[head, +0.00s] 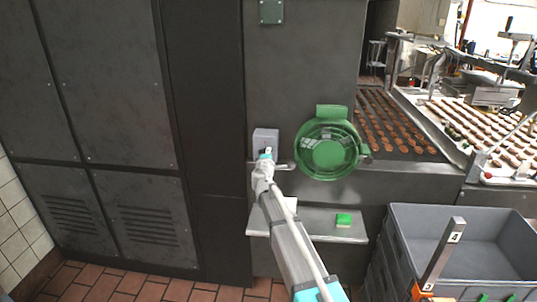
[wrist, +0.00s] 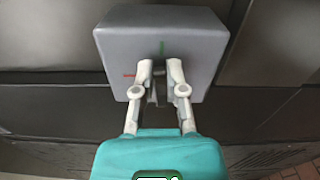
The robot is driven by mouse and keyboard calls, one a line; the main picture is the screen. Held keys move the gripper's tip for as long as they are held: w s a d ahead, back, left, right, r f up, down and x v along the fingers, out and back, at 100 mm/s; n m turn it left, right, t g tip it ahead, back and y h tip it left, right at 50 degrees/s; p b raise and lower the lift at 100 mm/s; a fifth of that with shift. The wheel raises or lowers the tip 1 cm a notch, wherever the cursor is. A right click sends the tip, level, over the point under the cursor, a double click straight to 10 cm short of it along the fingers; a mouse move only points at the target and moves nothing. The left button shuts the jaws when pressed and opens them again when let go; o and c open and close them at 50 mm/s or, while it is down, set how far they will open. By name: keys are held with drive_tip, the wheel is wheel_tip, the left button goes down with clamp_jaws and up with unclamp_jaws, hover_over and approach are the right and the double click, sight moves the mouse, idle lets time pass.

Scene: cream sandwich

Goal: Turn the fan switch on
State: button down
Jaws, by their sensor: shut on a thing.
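The fan switch is a grey box (head: 265,137) on the dark metal panel, left of the green fan (head: 328,145). In the wrist view the box (wrist: 205,35) fills the upper middle, with a green mark (wrist: 162,47) at the top of its face and a red mark (wrist: 129,75) at the left. My gripper (head: 267,154) is at the front of the box. In the wrist view its two fingertips (wrist: 159,70) are close together around the small dark switch knob (wrist: 158,90), mostly hidden between them. The knob's pointing direction cannot be told.
A metal shelf (head: 290,230) below the switch holds a green block (head: 343,219). Grey crates (head: 405,240) stand at the lower right, with a numbered post (head: 442,255) in front. A conveyor with rows of brown cookies (head: 395,125) runs behind the fan at the right.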

drive_tip(key=shift+s+f+m, duration=0.1)
drive_tip(key=shift+m, duration=0.4)
drive_tip(key=c, duration=0.7)
unclamp_jaws()
drive_tip(key=s, duration=1.2)
drive_tip(key=shift+a, duration=0.3)
drive_tip(key=shift+d, duration=0.1)
